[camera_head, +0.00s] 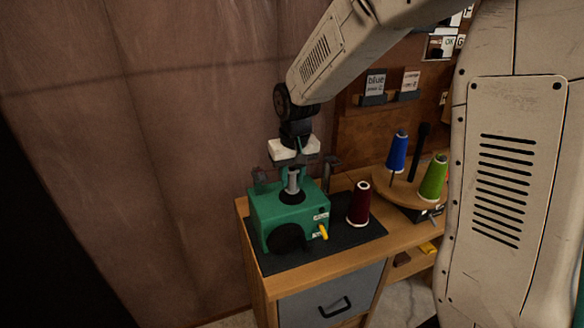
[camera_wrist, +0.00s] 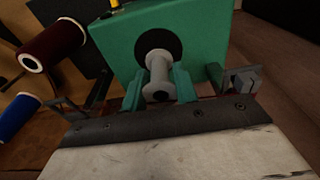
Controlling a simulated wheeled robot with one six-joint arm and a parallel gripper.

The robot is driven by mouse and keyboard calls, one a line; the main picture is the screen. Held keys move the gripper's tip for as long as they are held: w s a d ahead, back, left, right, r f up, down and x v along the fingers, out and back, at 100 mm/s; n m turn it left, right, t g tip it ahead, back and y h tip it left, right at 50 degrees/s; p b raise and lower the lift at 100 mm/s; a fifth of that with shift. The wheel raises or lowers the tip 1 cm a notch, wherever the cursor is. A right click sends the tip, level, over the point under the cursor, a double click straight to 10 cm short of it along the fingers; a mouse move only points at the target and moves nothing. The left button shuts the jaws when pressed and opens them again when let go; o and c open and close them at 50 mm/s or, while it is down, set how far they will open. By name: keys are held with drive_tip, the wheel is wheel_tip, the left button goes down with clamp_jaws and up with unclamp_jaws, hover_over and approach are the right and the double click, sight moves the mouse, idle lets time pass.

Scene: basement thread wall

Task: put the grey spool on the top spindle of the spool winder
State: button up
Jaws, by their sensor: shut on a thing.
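The green spool winder (camera_head: 275,220) stands on a black mat on the wooden cabinet, with a black disc on its top. The grey spool (camera_head: 293,184) is upright above that disc. In the wrist view the spool (camera_wrist: 158,68) lines up with the black disc of the winder (camera_wrist: 205,40). My gripper (camera_head: 293,170) points down over the winder and is shut on the grey spool. Its teal fingers (camera_wrist: 158,88) lie on both sides of the spool's near end. The top spindle is hidden, and I cannot tell whether the spool's lower end touches the disc.
A dark red spool (camera_head: 359,203) stands right of the winder on the mat (camera_head: 330,241). A blue spool (camera_head: 397,152) and a green spool (camera_head: 433,178) stand on a round wooden stand further right. A yellow handle (camera_head: 323,231) sticks out of the winder's front.

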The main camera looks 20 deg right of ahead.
drive_tip(key=shift+s+f, duration=0.1)
drive_tip(key=shift+f, duration=0.35)
idle(0.6)
drive_tip(key=shift+f, duration=0.15)
drive_tip(key=o, duration=1)
drive_tip(key=r, duration=0.5)
drive_tip(key=s+r, duration=0.1)
drive_tip(key=r, duration=0.1)
drive_tip(key=shift+r, duration=0.4)
drive_tip(key=s+d+r, duration=0.1)
drive_tip(key=s+r, duration=0.1)
drive_tip(key=s, duration=1.2)
drive_tip(key=s+d+r, duration=0.2)
drive_tip(key=s+r, duration=0.1)
drive_tip(key=s, duration=1.2)
